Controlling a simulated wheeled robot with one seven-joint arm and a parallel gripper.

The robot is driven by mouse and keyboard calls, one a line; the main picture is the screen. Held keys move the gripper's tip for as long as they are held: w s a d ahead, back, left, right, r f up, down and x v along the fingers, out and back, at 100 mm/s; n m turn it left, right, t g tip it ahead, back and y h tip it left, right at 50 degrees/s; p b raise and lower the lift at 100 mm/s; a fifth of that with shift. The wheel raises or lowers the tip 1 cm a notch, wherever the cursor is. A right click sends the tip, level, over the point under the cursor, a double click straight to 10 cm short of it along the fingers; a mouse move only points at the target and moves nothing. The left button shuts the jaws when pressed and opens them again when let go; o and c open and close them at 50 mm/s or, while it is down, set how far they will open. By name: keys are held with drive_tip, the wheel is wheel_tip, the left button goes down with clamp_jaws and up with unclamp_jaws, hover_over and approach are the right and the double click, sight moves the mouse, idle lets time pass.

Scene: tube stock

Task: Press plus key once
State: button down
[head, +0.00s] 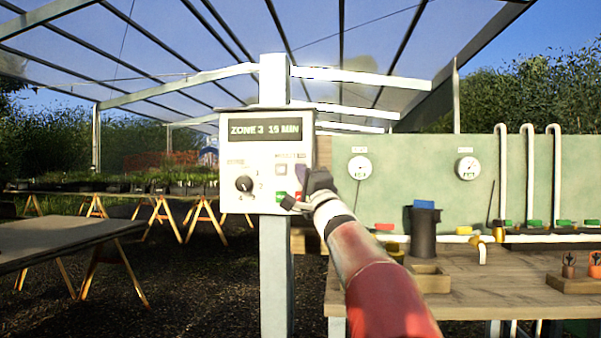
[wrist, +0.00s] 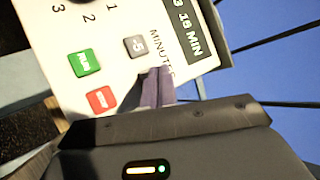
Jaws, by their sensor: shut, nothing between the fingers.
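The white control box (head: 267,160) is on a pale post, with a dark display (head: 265,129) reading a zone and minutes; its digits are not sharp. In the wrist view the box (wrist: 110,22) shows a grey minus-five key (wrist: 136,46) beside the MINUTES label, a green key (wrist: 85,62) and a red key (wrist: 101,99). The plus key is not visible; my fingers cover the area beside the minus-five key. My gripper (head: 302,172) is shut and empty, its purple fingertips (wrist: 157,73) at the panel face. I cannot tell whether they touch it.
A black knob (head: 244,184) is at the lower left of the panel. To the right stands a workbench (head: 480,275) with a dark cylinder (head: 423,232), a wooden tray (head: 430,281) and pipes against a green board (head: 400,175). A table (head: 60,240) is at left.

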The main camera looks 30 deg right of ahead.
drive_tip(key=shift+s, duration=0.1)
drive_tip(key=shift+s+a+b, duration=0.45)
drive_tip(key=shift+s+a, duration=0.25)
drive_tip(key=shift+s, duration=0.35)
drive_tip(key=shift+s+a+b, duration=0.4)
drive_tip(key=shift+s+a, duration=0.3)
drive_tip(key=shift+s, duration=0.3)
drive_tip(key=s+a+f+n+g, duration=0.5)
drive_tip(key=s+f, duration=0.6)
drive_tip(key=f, duration=0.4)
drive_tip(key=s+a+f+n+g, duration=0.6)
drive_tip(key=s+f, duration=0.5)
drive_tip(key=f, duration=0.3)
drive_tip(key=s+a+f+n+g, duration=0.5)
drive_tip(key=s+f, duration=0.6)
drive_tip(key=f, duration=0.4)
drive_tip(key=a+g, duration=0.1)
drive_tip(key=g, duration=0.1)
drive_tip(key=shift+a+f+n+g, duration=0.3)
drive_tip(key=shift+a+f+g, duration=0.05)
drive_tip(key=shift+g, duration=0.05)
